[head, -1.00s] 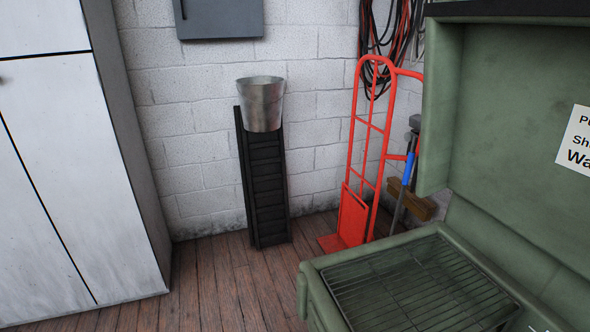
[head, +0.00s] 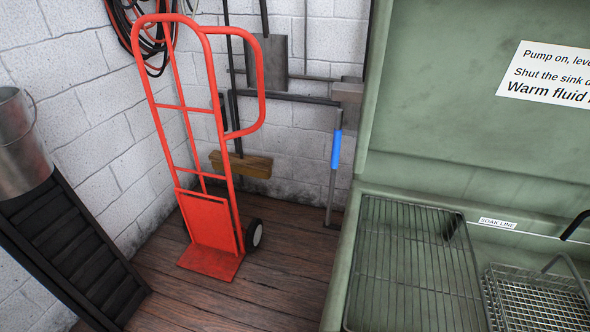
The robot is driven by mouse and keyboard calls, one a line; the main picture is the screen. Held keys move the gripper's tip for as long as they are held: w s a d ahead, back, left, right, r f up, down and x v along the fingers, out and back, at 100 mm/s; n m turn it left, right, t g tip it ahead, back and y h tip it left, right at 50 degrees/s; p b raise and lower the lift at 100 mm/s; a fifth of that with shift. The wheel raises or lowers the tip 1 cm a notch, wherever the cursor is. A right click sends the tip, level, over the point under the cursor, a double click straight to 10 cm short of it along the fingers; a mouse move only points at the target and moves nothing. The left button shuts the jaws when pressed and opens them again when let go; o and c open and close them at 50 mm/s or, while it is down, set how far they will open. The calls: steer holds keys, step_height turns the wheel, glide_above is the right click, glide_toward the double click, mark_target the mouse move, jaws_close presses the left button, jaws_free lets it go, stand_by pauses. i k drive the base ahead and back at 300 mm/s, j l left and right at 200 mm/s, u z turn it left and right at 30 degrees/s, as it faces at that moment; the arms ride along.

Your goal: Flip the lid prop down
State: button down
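A green parts washer (head: 420,165) fills the right of the head view. Its raised lid (head: 455,110) stands upright behind the sink and carries a white sign (head: 550,75) that is cut off at the right edge. A black bent piece (head: 574,226) shows at the right edge beside the sink; I cannot tell whether it is the lid prop or another part. My gripper is not in view.
A wire rack (head: 415,270) and a wire basket (head: 540,300) sit in the sink. A red hand truck (head: 208,215) stands left of the washer, and a black ramp-like stand (head: 70,255) with a metal bucket (head: 20,150) is at far left. Wooden floor (head: 270,285) lies between.

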mark_target(337, 138)
steer(key=i+j, duration=0.1)
steer(key=j, duration=0.25)
steer(key=i+j, duration=0.1)
steer(key=j, duration=0.2)
steer(key=u, duration=0.95)
steer(key=i+u, duration=0.2)
steer(key=i, duration=2.1)
steer(key=i+z, duration=0.1)
steer(key=i, duration=0.25)
steer(key=z, duration=1.35)
